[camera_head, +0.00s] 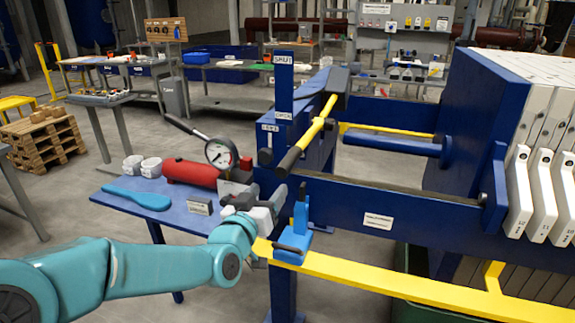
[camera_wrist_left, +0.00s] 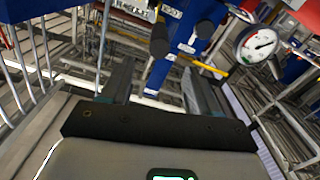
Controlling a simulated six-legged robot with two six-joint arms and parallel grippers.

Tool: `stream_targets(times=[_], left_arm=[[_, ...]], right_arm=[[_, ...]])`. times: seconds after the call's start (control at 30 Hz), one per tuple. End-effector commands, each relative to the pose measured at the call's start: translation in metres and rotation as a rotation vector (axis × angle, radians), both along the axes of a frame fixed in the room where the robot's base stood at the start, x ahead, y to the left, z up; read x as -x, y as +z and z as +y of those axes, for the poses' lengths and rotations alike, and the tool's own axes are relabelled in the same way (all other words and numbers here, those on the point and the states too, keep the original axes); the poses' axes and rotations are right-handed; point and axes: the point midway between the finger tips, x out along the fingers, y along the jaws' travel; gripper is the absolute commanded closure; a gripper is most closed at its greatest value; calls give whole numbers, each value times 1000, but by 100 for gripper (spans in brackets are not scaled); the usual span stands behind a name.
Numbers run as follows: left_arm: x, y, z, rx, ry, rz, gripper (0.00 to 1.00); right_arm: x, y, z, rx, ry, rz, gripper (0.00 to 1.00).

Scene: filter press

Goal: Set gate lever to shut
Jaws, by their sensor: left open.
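A yellow lever bar (camera_head: 317,122) with dark ends sits tilted on the blue press frame, its dark grip toward me. A blue post (camera_head: 283,92) beside it carries small labels; the top one seems to read SHUT. My left gripper (camera_head: 243,184) is below and left of the lever, near the pressure gauge, apart from the lever. In the left wrist view its fingers (camera_wrist_left: 158,72) are spread with nothing held. Beyond them is a blue part (camera_wrist_left: 184,42) with dark round ends; I cannot tell which end belongs to the lever. My right gripper is out of view.
A small blue clamp (camera_head: 293,240) stands on the yellow rail (camera_head: 385,284) right of my gripper. White filter plates (camera_head: 542,195) hang at right.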

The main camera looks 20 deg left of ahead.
Motion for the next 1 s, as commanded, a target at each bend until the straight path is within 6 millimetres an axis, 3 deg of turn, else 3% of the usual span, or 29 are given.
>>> stream_targets(times=[0.3,0.5,0.67,0.93,0.97,1.0], left_arm=[[-79,2,-5,-1,0,1,39],[-112,1,-7,0,0,0,39],[-124,0,-8,0,0,0,39],[-126,-1,-8,0,0,0,39],[-125,-1,-8,0,0,0,42],[-125,-1,-8,0,0,0,55]], right_arm=[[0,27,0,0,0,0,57],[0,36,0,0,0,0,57],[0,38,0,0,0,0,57],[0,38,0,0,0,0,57],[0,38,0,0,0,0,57],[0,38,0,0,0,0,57]])
